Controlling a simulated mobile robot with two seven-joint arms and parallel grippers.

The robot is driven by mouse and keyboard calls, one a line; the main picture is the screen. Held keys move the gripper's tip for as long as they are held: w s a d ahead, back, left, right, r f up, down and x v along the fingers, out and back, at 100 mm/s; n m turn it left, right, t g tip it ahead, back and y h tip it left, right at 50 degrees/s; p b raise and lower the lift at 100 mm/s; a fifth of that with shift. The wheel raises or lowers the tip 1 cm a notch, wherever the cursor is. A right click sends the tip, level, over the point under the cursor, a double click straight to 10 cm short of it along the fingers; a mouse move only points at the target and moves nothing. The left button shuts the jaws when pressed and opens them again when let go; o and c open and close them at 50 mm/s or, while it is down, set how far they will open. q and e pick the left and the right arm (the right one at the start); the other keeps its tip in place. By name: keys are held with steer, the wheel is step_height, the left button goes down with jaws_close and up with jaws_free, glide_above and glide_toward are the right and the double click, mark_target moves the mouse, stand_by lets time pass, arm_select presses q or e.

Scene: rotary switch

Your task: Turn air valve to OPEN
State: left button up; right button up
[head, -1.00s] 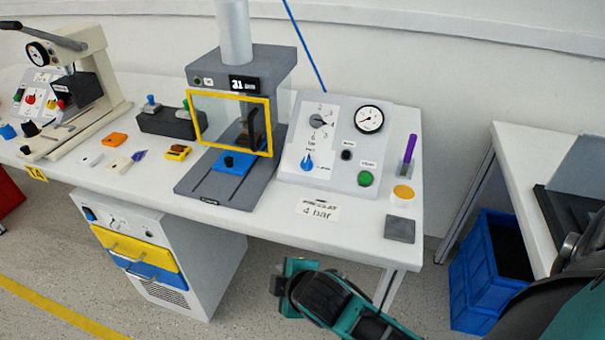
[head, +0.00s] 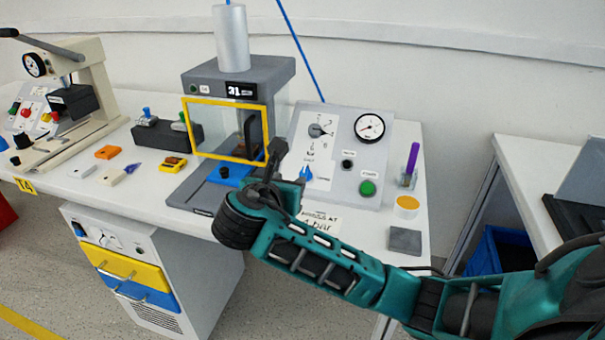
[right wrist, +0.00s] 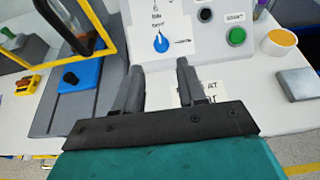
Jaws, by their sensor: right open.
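The air valve is a small blue knob (head: 307,174) low on the sloped grey control panel (head: 341,190). Its pointed end is up in the head view. It also shows in the right wrist view as a blue teardrop knob (right wrist: 161,42), just beyond my fingertips and between their lines. The printing beside it is too small to read. My right gripper (head: 275,170) is open and empty in front of the panel, apart from the knob. Its two dark fingers (right wrist: 159,72) point toward the panel in the right wrist view. My left gripper is not in view.
A press with a yellow-framed guard (head: 268,130) stands left of the panel. The panel bears a gauge (head: 369,128), a grey dial (head: 316,131), a green button (head: 367,188) and a black button (head: 347,165). A yellow-topped pot (head: 406,207) and grey block (head: 405,239) lie right.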

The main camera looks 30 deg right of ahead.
mark_target(304, 171)
steer(key=b+x, duration=0.2)
steer(key=x, duration=0.8)
steer(key=shift+a+f, duration=0.1)
steer(key=shift+f, duration=0.05)
steer(key=shift+w+d+f+b, duration=0.2)
steer(key=shift+w+d+b, duration=0.15)
steer(key=shift+d, duration=0.15)
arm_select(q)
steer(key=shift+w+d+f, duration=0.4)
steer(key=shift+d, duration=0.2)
arm_select(e)
steer(key=c, duration=0.7)
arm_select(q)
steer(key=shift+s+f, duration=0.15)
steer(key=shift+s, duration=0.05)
